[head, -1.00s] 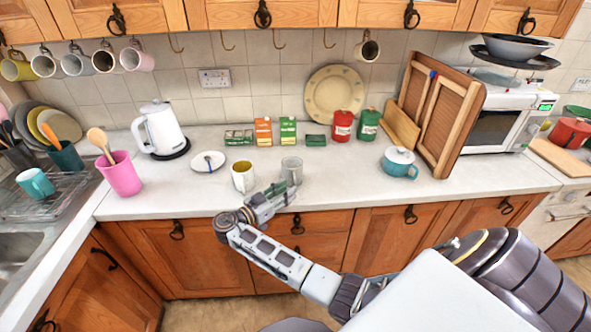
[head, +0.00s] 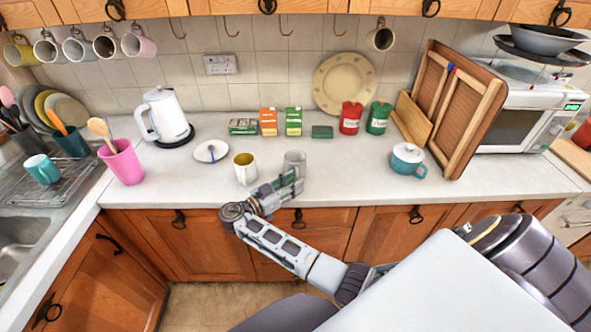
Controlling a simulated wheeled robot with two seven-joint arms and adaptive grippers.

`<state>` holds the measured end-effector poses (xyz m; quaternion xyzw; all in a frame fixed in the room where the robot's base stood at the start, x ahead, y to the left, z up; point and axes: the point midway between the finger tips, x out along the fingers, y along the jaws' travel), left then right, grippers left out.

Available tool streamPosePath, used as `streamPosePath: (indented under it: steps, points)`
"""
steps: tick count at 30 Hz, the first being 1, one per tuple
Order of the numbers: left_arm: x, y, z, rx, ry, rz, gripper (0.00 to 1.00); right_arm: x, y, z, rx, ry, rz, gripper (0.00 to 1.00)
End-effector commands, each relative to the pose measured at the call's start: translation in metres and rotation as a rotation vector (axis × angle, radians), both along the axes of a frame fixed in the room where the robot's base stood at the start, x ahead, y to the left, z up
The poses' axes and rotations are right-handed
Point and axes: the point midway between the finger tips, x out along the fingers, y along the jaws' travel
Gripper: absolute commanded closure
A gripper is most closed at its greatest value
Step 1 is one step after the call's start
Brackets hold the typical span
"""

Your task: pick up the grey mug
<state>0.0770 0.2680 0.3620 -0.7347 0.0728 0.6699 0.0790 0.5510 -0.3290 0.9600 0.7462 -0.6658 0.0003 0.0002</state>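The grey mug (head: 294,161) stands upright on the pale worktop (head: 362,186), right of a white-and-yellow mug (head: 245,168). My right gripper (head: 291,184) reaches in from the lower right. It is just in front of the grey mug, near the worktop's front edge, and hides the mug's lower part. I cannot tell whether it touches the mug. The fingers are small and overlap in this view, so their opening is unclear. My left gripper is not in view.
A small plate (head: 211,151), white kettle (head: 166,117) and pink pot (head: 121,162) stand to the left. Boxes (head: 269,122) and a red canister (head: 350,118) line the back. Worktop between grey mug and teal pot is clear.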

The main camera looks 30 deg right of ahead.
Motion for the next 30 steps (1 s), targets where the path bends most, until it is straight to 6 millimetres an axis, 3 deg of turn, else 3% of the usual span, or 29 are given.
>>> streamPosePath:
  steps: [2, 11, 30]
  points:
    - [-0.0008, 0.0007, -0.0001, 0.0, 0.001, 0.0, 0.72, 0.0, -0.0003, 0.0, 0.0, 0.0, 0.0, 0.65]
    - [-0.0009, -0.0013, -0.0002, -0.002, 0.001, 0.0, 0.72, 0.0, -0.0004, 0.0001, 0.0, 0.0, 0.0, 1.0]
    - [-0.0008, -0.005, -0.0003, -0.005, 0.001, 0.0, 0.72, 0.0005, -0.0004, 0.002, -0.001, -0.002, 0.0, 1.0]
